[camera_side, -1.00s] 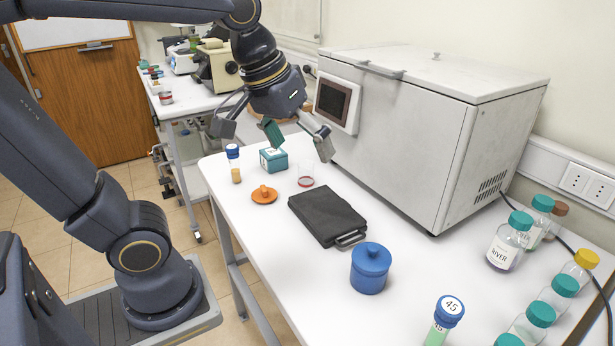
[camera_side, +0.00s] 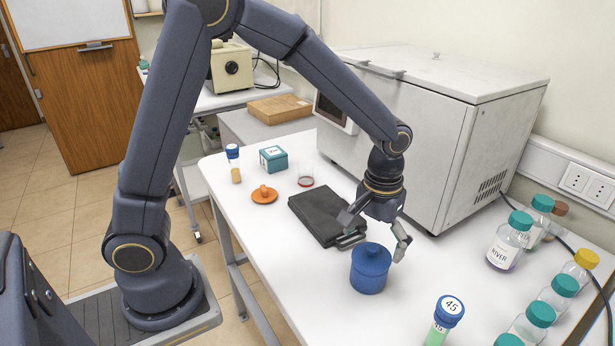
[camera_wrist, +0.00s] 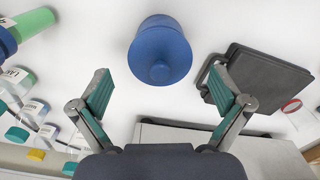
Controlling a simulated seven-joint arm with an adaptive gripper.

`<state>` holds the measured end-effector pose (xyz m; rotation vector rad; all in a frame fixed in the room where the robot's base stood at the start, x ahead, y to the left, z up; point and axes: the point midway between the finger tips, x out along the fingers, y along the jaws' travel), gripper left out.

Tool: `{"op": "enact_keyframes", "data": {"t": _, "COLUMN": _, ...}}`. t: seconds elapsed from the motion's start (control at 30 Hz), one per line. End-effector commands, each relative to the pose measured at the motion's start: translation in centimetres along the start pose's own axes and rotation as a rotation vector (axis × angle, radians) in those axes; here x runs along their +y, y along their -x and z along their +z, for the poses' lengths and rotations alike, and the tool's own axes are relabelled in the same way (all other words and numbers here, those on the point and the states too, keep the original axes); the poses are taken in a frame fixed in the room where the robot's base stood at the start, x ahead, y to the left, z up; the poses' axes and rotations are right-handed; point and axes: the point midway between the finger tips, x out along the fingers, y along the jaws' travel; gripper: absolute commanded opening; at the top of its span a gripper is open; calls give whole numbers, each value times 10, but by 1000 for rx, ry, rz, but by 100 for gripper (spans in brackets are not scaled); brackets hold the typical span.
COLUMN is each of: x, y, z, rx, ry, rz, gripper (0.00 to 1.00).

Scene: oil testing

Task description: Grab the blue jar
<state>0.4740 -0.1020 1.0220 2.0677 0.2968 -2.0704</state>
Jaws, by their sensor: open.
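The blue jar (camera_side: 370,270) stands upright on the white table, with a round lid and a small knob on top. In the wrist view the blue jar (camera_wrist: 160,50) is at the top centre, ahead of the space between the fingers. My gripper (camera_side: 374,234) is open and empty, just behind and above the jar in the side view. Its two green-padded fingers (camera_wrist: 160,90) are spread wide in the wrist view. No contact with the jar shows.
A black folder-like case (camera_side: 322,214) lies close by the jar, under one finger. A tube marked 45 (camera_side: 445,315) stands in front right, with several capped bottles (camera_side: 510,240) at right. A large white box machine (camera_side: 430,130) stands behind. Bare table lies left of the jar.

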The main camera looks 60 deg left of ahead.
Motion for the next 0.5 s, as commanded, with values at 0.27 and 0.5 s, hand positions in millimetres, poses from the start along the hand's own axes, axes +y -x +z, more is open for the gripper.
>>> {"op": "enact_keyframes", "data": {"t": 0.27, "x": 0, "y": -28, "z": -1, "rx": 0, "ry": 0, "rz": 0, "gripper": 100}}
{"op": "enact_keyframes", "data": {"t": 0.5, "x": -1, "y": -64, "z": -3, "rx": -3, "ry": 0, "rz": -2, "gripper": 100}}
